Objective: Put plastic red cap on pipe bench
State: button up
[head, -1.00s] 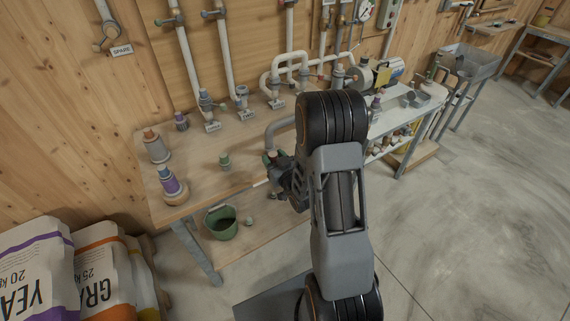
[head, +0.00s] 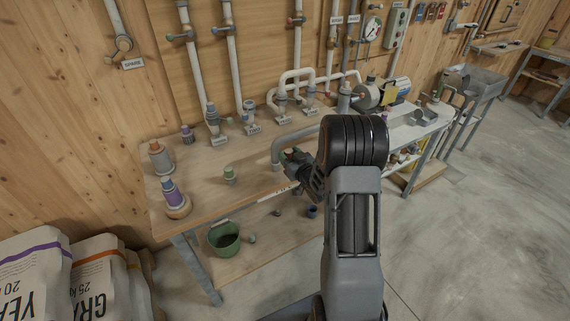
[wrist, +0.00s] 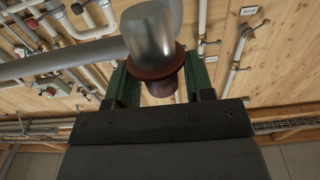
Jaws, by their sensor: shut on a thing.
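The red cap (wrist: 152,66) is between the green fingers of my gripper (wrist: 160,82) in the wrist view. It has a dark red flange with a rounded grey metal part on one side and a narrower reddish part on the other. My gripper is shut on it. In the head view my gripper (head: 292,158) is over the right part of the wooden pipe bench (head: 205,168), beside a grey bent pipe. My arm hides part of the bench there, and the cap is too small to make out clearly.
Pipes (head: 234,65) run up the wall. A green bucket (head: 224,239) is on the lower shelf. Bare benchtop lies between the pieces.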

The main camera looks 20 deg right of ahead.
jog(key=w+f, duration=0.2)
jog(key=f, duration=0.1)
jog(key=shift+w+a, duration=0.3)
jog(key=shift+a, duration=0.1)
notch_tip(320, 180, down, 2)
jog(key=shift+w+f+p, duration=0.15)
jog(key=shift+f+p, duration=0.05)
jog(key=shift+p, duration=0.1)
jog(key=shift+f, duration=0.5)
jog(key=shift+f, duration=0.2)
jog(key=o, duration=1)
jog(key=shift+r, duration=0.15)
